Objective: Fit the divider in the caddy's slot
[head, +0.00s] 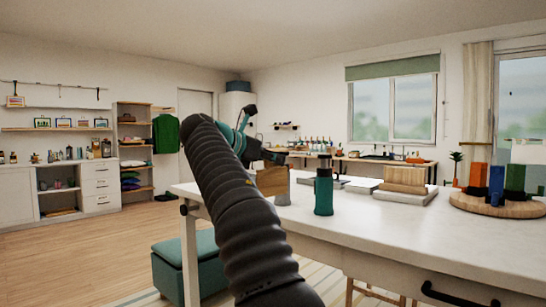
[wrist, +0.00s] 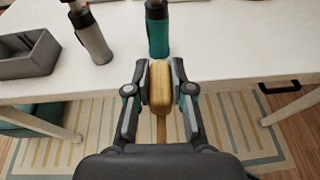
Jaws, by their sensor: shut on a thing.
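The divider is a tan wooden board (wrist: 160,92), seen end-on in the wrist view. My gripper (wrist: 160,68) is shut on it, one finger on each side. In the head view the board (head: 271,181) hangs below my gripper (head: 274,160), in front of the grey bottle. The caddy is a grey open box (wrist: 30,66) on the white table at the left of the wrist view. The divider is apart from it, to its right and nearer the table's front edge. I cannot make out the slot, and I cannot see the caddy in the head view.
A teal bottle (wrist: 157,33) stands just beyond the divider, and a grey bottle (wrist: 92,38) stands between it and the caddy. The white table (head: 398,222) also carries stacked boards (head: 404,181) and a round wooden tray (head: 497,207) with coloured blocks. A teal stool (head: 190,270) stands below.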

